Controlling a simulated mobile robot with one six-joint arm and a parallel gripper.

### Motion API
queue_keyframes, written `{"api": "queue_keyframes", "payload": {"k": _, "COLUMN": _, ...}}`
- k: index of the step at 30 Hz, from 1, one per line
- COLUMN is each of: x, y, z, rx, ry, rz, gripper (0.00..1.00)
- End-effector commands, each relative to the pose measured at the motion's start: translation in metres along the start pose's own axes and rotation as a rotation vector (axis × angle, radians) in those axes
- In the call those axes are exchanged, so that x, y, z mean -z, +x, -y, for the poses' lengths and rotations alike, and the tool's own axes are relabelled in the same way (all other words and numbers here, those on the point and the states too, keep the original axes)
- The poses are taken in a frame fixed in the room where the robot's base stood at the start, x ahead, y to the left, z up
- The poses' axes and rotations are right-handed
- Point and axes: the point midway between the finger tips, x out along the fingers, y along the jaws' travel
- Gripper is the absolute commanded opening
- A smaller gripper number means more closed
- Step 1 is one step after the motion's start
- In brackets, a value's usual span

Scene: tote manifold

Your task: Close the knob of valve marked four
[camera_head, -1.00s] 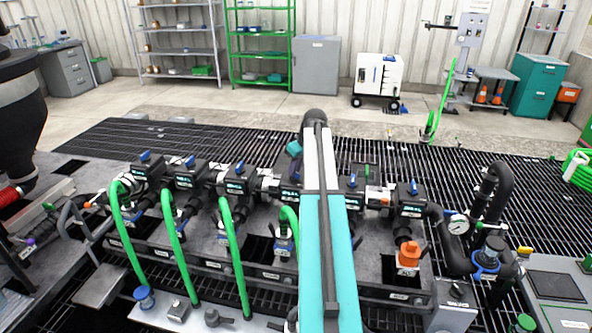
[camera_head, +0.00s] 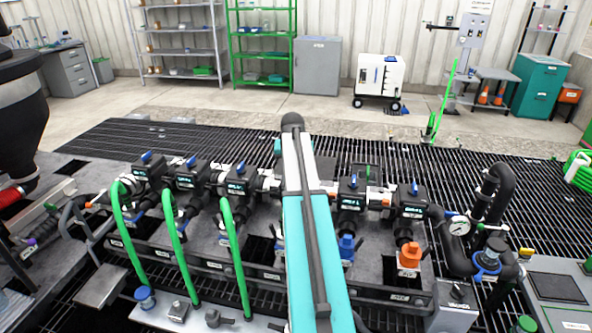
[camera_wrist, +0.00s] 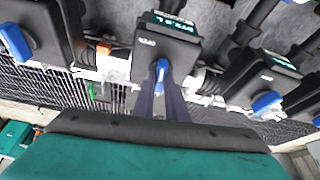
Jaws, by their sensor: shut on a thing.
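A black valve block (camera_wrist: 165,42) is in the middle of the wrist view, with a small display at its top edge and the word OPEN on its face. The display text is too small to read surely, though it seems to end in a 4. Its blue knob (camera_wrist: 162,64) lies between the dark fingertips of my gripper (camera_wrist: 162,76). The fingers are shut on the knob, which points about along them. In the head view my arm covers this valve and my gripper.
Neighbouring valves with blue knobs stand close on both sides, at the left (camera_wrist: 15,42) and right (camera_wrist: 266,102) in the wrist view. Green hoses (camera_head: 236,260) hang in front of the manifold. A pressure gauge (camera_head: 459,226) and black pipes stand at the right.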

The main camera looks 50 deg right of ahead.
Motion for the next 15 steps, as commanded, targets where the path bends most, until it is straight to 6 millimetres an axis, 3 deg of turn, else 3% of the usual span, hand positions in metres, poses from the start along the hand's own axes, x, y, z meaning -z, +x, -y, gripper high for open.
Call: {"api": "queue_keyframes", "payload": {"k": 15, "x": 0.0016, "y": -0.0008, "z": 0.0031, "rx": -0.054, "ry": 0.138, "rz": -0.004, "gripper": 0.00}}
